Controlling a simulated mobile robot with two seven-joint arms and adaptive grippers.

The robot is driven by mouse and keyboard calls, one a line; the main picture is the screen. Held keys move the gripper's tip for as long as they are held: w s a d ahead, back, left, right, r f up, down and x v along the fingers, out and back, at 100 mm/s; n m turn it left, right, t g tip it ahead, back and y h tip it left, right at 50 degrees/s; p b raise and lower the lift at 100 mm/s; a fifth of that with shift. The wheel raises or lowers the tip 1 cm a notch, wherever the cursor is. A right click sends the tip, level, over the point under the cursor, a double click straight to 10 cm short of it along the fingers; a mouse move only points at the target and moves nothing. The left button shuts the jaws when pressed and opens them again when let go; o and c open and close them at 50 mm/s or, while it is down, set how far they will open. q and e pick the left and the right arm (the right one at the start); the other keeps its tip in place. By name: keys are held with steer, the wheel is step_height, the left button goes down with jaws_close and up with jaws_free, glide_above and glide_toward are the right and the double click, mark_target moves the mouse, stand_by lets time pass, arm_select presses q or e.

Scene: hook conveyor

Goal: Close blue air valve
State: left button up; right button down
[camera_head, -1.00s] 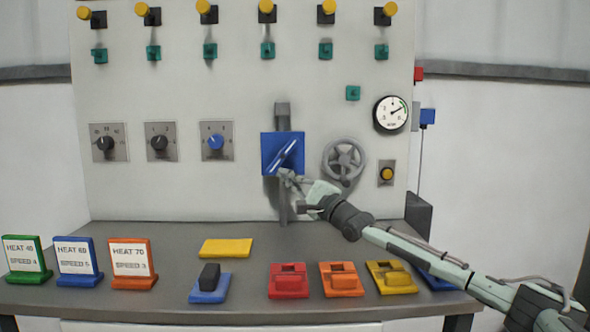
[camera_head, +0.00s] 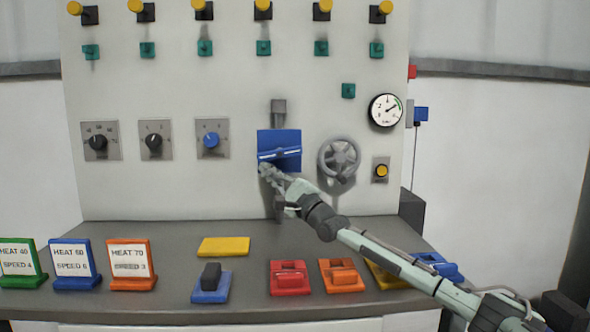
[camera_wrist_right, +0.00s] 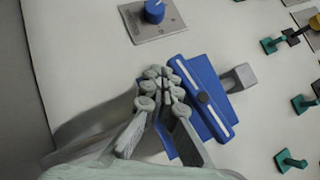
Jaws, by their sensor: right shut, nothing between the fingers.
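The blue air valve (camera_head: 279,140) is a blue square plate on the grey panel, with a blue lever bar marked by a white line. In the head view its lever lies nearly level across the plate. The lever also shows in the right wrist view (camera_wrist_right: 203,98), with a dark pivot at its middle. My right gripper (camera_head: 266,172) is shut and empty at the lower left of the valve. In the right wrist view its closed fingertips (camera_wrist_right: 160,80) are beside the lever's end; I cannot tell whether they touch. My left gripper is not in view.
A grey handwheel (camera_head: 340,158) and a pressure gauge (camera_head: 386,110) are right of the valve. A blue knob (camera_head: 211,140) is to its left. Colored blocks and sign stands occupy the table (camera_head: 140,220) below.

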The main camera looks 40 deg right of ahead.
steer(key=shift+w+a+r, duration=0.1)
steer(key=shift+a+r, duration=0.05)
stand_by(0.4)
steer(key=s+d+f, duration=0.1)
steer(key=s+f, duration=0.1)
steer(key=s, duration=1.4)
steer(key=shift+s+d, duration=0.3)
steer(key=shift+d, duration=0.05)
stand_by(0.4)
